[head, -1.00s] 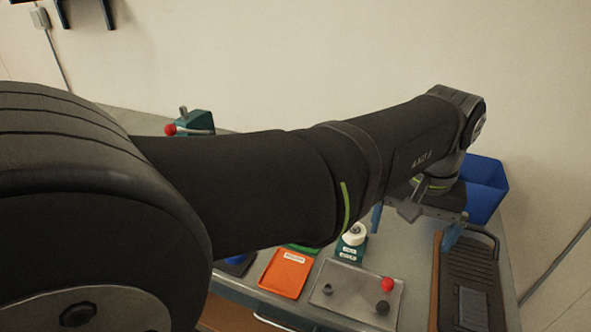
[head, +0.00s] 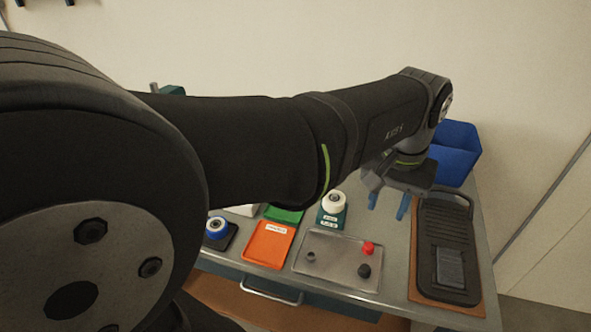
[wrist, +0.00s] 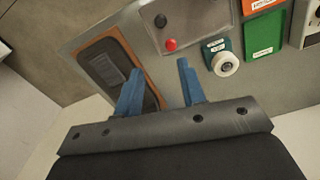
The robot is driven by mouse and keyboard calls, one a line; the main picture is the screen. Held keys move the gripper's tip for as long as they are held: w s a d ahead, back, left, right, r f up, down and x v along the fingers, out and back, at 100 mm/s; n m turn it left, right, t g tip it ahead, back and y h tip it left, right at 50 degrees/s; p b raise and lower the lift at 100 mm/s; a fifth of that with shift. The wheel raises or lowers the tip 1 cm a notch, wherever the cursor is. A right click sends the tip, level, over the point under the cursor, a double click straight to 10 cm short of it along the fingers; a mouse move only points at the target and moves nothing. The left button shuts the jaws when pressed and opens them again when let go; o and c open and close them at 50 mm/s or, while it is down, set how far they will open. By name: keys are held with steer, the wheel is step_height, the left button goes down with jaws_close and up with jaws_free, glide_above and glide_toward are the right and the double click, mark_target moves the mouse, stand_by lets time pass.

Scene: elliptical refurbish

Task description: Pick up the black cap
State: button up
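The black cap (head: 364,271) is a small dark round piece on the grey tray (head: 320,279), at its front right part in the head view. It also shows in the wrist view (wrist: 160,20), near the top. My gripper (head: 387,205) has two blue fingers, spread apart with nothing between them. In the head view it hangs above the table behind the tray and to the right of it. In the wrist view the open fingers (wrist: 157,75) point toward the tray side of the table, apart from the cap.
A red cap (head: 368,248) and a small grey piece (head: 311,257) share the tray. A black ribbed device (head: 447,222) lies on a brown board at right. A white roller on a green stand (head: 334,203), orange tray (head: 268,244) and blue bin (head: 455,150) are nearby.

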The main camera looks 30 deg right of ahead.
step_height(320, 180, down, 4)
steer(key=m, duration=0.2)
glide_above(365, 268)
steer(key=d, duration=0.1)
steer(key=shift+m, duration=0.3)
step_height(365, 268, down, 11)
steer(key=shift+a+f, duration=0.15)
steer(key=shift+f, duration=0.85)
steer(key=shift+a+f, duration=0.2)
steer(key=shift+f, duration=0.75)
steer(key=shift+a+f, duration=0.15)
steer(key=shift+f, duration=0.85)
steer(key=c, duration=0.7)
steer(key=shift+c, duration=0.2)
